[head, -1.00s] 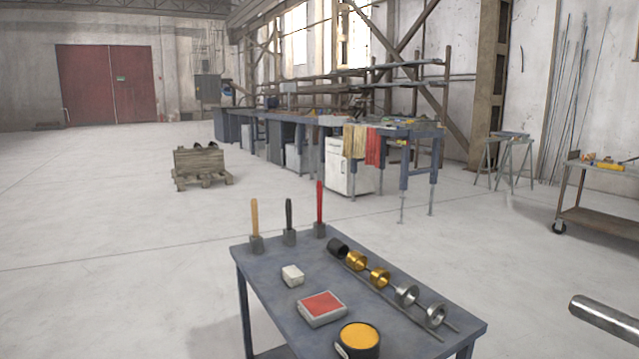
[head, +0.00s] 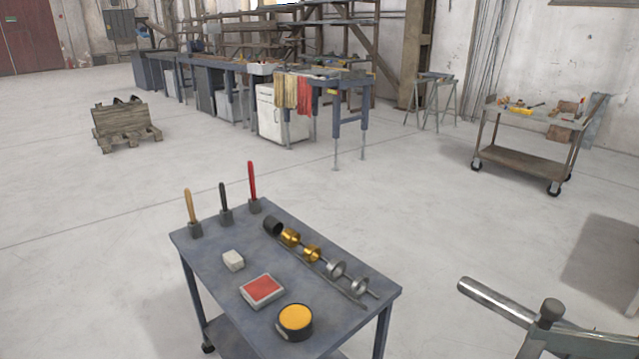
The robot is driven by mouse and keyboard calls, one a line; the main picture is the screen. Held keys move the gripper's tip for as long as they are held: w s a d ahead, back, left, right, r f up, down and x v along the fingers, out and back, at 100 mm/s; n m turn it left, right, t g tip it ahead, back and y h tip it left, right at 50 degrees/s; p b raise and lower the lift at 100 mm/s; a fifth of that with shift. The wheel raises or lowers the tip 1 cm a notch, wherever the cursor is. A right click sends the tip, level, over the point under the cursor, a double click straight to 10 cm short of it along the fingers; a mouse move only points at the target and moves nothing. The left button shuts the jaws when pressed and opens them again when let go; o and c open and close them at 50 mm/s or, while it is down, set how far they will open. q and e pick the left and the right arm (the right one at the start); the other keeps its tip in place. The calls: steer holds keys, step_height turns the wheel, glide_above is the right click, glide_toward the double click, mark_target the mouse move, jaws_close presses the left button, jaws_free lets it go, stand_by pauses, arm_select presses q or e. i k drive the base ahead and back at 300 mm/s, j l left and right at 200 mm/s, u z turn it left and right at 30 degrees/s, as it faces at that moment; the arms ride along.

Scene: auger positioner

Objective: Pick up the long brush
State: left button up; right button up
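Three upright handled tools stand in small dark holders along the back left edge of the blue-grey table (head: 215,268): one with a tan handle (head: 190,206), one with a black handle (head: 223,197) and one with a red handle (head: 252,181). Their lower ends are hidden in the holders, so I cannot tell which is the long brush. Neither of my grippers is in view.
The table also holds a white block (head: 233,260), a red-topped box (head: 262,291), a yellow-topped round tin (head: 295,321) and a row of rings on a rod (head: 312,253). A metal bar (head: 495,302) juts in at lower right. A cart (head: 525,165) stands farther back.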

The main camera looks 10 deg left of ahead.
mark_target(250, 166)
steer(key=i+j+z, duration=0.15)
steer(key=j+z, duration=0.75)
steer(key=j, duration=0.15)
steer(key=j+z, duration=0.45)
steer(key=j, duration=0.65)
steer(key=k+j+z, duration=0.1)
steer(key=j, duration=0.35)
steer(key=k+j, duration=0.1)
steer(key=j, duration=0.4)
steer(key=j+z, duration=0.1)
steer(key=j, duration=0.4)
steer(key=k+j, duration=0.15)
steer(key=j, duration=0.3)
steer(key=j+z, duration=0.1)
steer(key=j, duration=0.4)
steer(key=k, duration=0.05)
